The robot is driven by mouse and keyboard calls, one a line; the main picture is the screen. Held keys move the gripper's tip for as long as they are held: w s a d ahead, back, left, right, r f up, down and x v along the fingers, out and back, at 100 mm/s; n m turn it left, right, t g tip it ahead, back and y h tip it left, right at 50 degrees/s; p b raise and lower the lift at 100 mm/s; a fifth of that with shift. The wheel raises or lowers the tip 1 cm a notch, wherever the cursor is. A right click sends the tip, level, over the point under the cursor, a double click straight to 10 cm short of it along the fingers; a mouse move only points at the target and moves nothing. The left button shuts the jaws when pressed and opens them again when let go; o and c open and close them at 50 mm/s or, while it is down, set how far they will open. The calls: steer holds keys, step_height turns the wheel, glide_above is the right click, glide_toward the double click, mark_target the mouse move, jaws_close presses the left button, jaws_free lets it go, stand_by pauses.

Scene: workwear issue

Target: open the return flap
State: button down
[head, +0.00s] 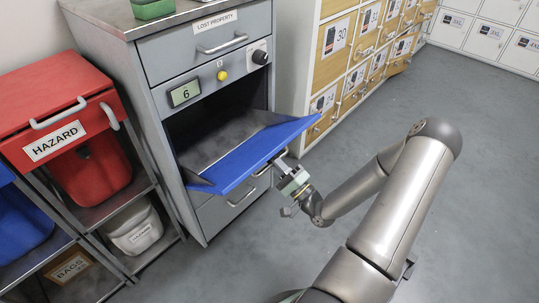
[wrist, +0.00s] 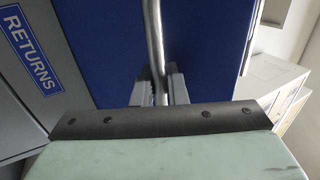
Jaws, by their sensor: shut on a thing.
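The blue return flap (head: 245,158) is tilted open, hinged at its lower edge on the grey cabinet, with the dark opening behind it showing. In the wrist view the blue flap (wrist: 110,50) fills much of the picture. Its metal bar handle (wrist: 153,40) runs between my fingers. My gripper (head: 284,168) is at the flap's outer right side, shut on the handle. In the wrist view my gripper's fingers (wrist: 160,88) sit on both sides of the bar. A RETURNS label (wrist: 32,52) is at the left of the wrist view.
Above the flap is a panel with a display reading 6 (head: 185,93), a yellow button (head: 222,75) and a black knob (head: 260,57). A LOST PROPERTY drawer (head: 208,41) is above that. A red HAZARD bin (head: 60,115) stands left. Wooden lockers (head: 335,75) stand behind. Open floor (head: 440,190) lies right.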

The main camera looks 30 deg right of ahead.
steer(key=shift+s+d+f+b, duration=0.1)
steer(key=shift+s+f+b, duration=0.1)
steer(key=shift+f, duration=0.3)
steer(key=shift+s+d+f+b, duration=0.1)
steer(key=shift+s+f, duration=0.1)
steer(key=shift+f, duration=0.3)
steer(key=c, duration=1.5)
jaws_free()
steer(key=shift+c, duration=0.2)
steer(key=p+v, duration=0.3)
steer(key=v, duration=1.4)
steer(key=shift+s, duration=0.25)
steer(key=shift+w+d+f, duration=0.1)
steer(key=shift+d, duration=0.1)
